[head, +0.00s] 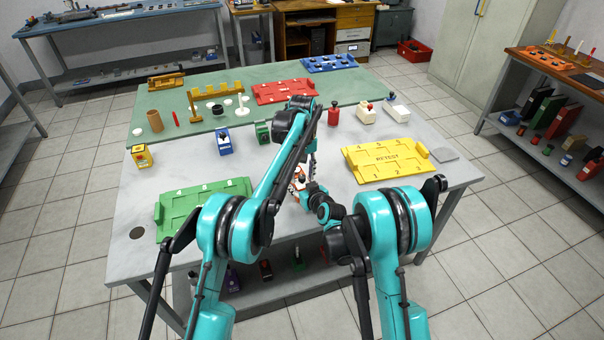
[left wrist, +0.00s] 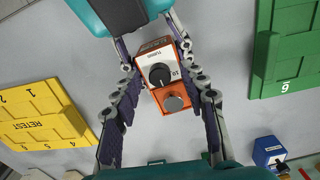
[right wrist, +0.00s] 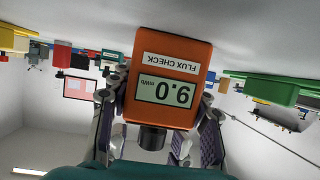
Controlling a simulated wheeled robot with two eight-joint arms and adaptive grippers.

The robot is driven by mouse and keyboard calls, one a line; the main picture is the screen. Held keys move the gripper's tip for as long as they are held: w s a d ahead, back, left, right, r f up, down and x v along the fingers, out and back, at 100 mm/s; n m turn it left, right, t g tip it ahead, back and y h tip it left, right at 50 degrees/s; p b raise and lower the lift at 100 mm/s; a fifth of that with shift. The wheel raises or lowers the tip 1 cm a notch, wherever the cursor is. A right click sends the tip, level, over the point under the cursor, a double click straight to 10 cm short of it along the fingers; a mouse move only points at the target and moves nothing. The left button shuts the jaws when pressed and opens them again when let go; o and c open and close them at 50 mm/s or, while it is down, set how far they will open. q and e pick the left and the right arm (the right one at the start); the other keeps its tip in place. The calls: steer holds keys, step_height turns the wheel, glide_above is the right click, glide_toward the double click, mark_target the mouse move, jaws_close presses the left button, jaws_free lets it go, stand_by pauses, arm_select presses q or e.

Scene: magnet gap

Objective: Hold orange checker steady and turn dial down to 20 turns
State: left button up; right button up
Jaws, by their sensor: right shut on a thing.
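The orange checker (left wrist: 147,92) is between my two grippers near the table's front middle; it also shows small in the head view (head: 297,181). Its white face carries a black dial (left wrist: 160,75) marked TURNS, with a grey round knob (left wrist: 174,103) beside it. In the right wrist view the checker (right wrist: 170,45) shows its FLUX CHECK label and lit display (right wrist: 167,91) upside down. My right gripper (right wrist: 163,100) is shut on the checker. My left gripper (left wrist: 164,80) is open, its fingers on both sides of the dial face, apart from the dial.
A green tray (head: 205,207) lies to the left and a yellow RETEST tray (head: 385,160) to the right. Blue (head: 223,142) and green (head: 263,132) blocks stand behind. A red tray (head: 284,91) lies on the green mat farther back. Bare tabletop surrounds the grippers.

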mark_target(302, 176)
arm_select(q)
step_height(302, 176, up, 12)
stand_by(0.6)
arm_select(e)
steer(key=o, duration=1.4)
